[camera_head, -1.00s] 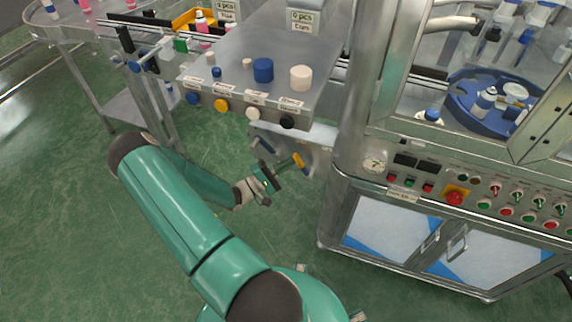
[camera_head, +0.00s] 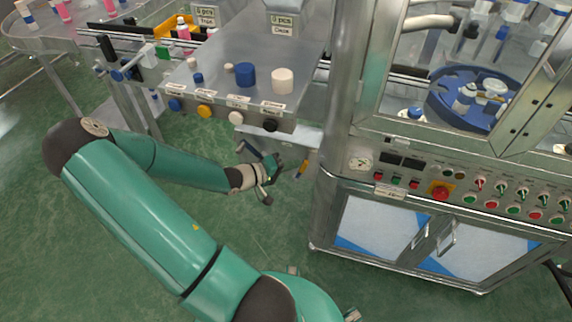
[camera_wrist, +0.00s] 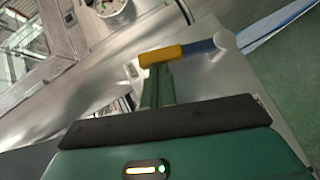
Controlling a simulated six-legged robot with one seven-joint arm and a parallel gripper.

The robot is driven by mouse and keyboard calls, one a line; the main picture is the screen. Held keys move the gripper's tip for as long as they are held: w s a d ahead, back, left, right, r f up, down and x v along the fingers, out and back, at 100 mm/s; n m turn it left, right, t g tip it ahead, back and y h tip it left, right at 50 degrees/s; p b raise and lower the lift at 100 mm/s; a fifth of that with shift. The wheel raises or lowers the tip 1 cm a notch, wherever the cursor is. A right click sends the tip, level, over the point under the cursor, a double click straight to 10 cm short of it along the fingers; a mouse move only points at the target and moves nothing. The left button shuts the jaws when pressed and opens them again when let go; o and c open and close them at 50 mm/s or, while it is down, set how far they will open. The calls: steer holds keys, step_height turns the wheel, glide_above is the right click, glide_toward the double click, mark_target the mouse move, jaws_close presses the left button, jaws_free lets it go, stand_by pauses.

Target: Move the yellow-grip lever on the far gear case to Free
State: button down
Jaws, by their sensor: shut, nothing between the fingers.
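The lever's yellow grip (camera_head: 304,166) shows below the steel table, right of my gripper (camera_head: 276,167). In the wrist view the yellow grip (camera_wrist: 161,55) lies nearly level, with a blue section and a pale round end to its right. The pale gear case (camera_wrist: 187,76) is behind it. My gripper (camera_wrist: 157,84) is shut and empty, its tip close under the yellow grip. I cannot tell whether they touch. No Free marking is readable.
The steel table (camera_head: 235,55) with blue and white caps and a row of knobs overhangs the lever area. A steel machine cabinet (camera_head: 385,228) with buttons and a red emergency stop stands close on the right. Green floor is open below and left.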

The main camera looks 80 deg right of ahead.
steer(key=shift+s+a+m+t, duration=0.1)
steer(key=shift+s+m+t, duration=0.25)
steer(key=shift+s, duration=0.7)
